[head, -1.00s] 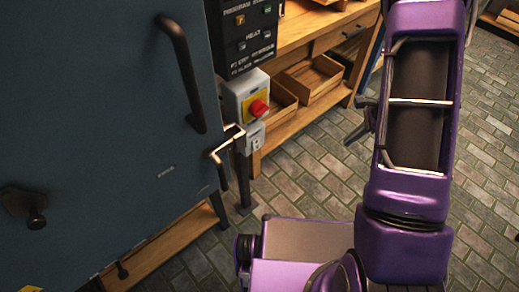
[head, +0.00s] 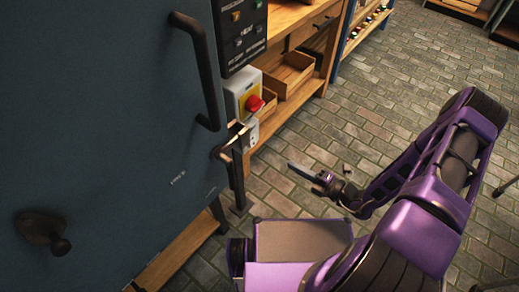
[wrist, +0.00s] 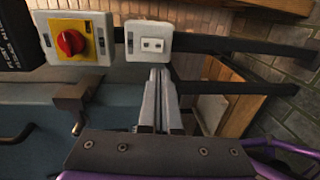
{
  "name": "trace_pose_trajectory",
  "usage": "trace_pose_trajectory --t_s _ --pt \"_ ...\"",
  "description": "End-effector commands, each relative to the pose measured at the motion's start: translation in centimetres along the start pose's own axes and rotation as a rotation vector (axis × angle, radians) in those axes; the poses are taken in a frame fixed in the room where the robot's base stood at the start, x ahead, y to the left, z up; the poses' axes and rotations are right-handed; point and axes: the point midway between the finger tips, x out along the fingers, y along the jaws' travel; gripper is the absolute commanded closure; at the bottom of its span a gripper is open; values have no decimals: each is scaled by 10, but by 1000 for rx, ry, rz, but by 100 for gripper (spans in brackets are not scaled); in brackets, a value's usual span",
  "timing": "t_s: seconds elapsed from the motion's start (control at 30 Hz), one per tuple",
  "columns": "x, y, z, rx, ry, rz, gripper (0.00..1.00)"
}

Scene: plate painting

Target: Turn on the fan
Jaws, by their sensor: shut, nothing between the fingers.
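No fan is recognisable in these views. A black control panel (head: 239,38) with small switches or buttons stands beside the big blue-grey cabinet; its lettering is too small to read surely. Below it is a grey box with a red rotary switch (head: 254,103) on a yellow plate; this switch also shows at the upper left of the wrist view (wrist: 71,42). My gripper (head: 291,166) is shut and empty, pointing left, apart from the panel. In the wrist view its fingertips (wrist: 160,72) are together below a white socket box (wrist: 150,41) in the picture.
The cabinet door (head: 110,130) with a long dark handle (head: 197,70) fills the left. A wooden bench (head: 290,22) with trays on its lower shelf stands behind the panel. Open brick floor (head: 400,75) lies to the right.

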Motion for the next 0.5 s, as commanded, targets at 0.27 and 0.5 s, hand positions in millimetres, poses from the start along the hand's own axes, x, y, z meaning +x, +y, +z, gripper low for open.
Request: trace_pose_trajectory --t_s 0.27,0.5 --pt "0 0 0 3 -2 1 100" --pt "16 0 -1 1 2 2 100"
